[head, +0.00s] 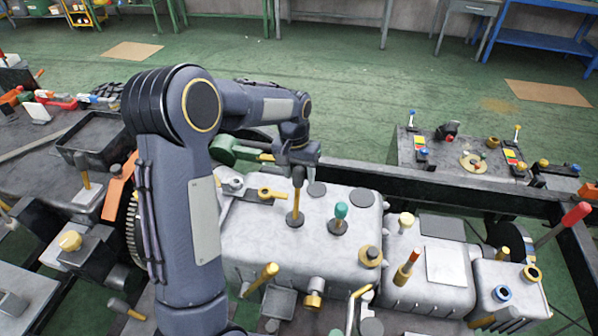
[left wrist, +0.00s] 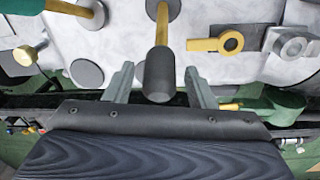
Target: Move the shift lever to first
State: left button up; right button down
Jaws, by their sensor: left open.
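A lever with a yellow shaft and dark grey knob (head: 298,178) stands on the pale grey gearbox housing (head: 262,243); I take it to be the shift lever. In the left wrist view its dark knob (left wrist: 158,78) is between the two fingers, with a gap on each side. My left gripper (head: 299,163) is open at the top of this lever, at its far side. Its fingers also show in the left wrist view (left wrist: 160,72). A second lever with a teal knob (head: 341,210) stands just right of it. My right gripper is not in view.
A yellow-handled valve (head: 270,194) lies left of the lever, and a round brass cap (head: 370,256) is at the front right. A red-tipped lever (head: 407,267) stands farther right. A black chassis rail (head: 430,185) runs behind the housing. The green floor beyond is mostly clear.

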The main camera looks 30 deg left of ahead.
pick_arm(q)
jog(key=shift+r, duration=0.1)
jog(key=r, duration=0.4)
jog(key=r+b, duration=0.1)
jog(key=r, duration=0.2)
jog(key=shift+s+a, duration=0.1)
jog(key=shift+a, duration=0.15)
jog(key=shift+r, duration=0.3)
jog(key=shift+s+r, duration=0.15)
jog(key=shift+s, duration=0.1)
jog(key=s+d+t+h, duration=0.1)
jog(key=s+d+t, duration=0.1)
jog(key=s, duration=1.1)
jog(key=s+d+t+h, duration=0.2)
jog(key=s+d, duration=0.3)
jog(key=s, duration=0.9)
jog(key=shift+s+r+n+t, duration=0.15)
jog(key=shift+r+n+t, duration=0.05)
jog(key=shift+n+t, duration=0.25)
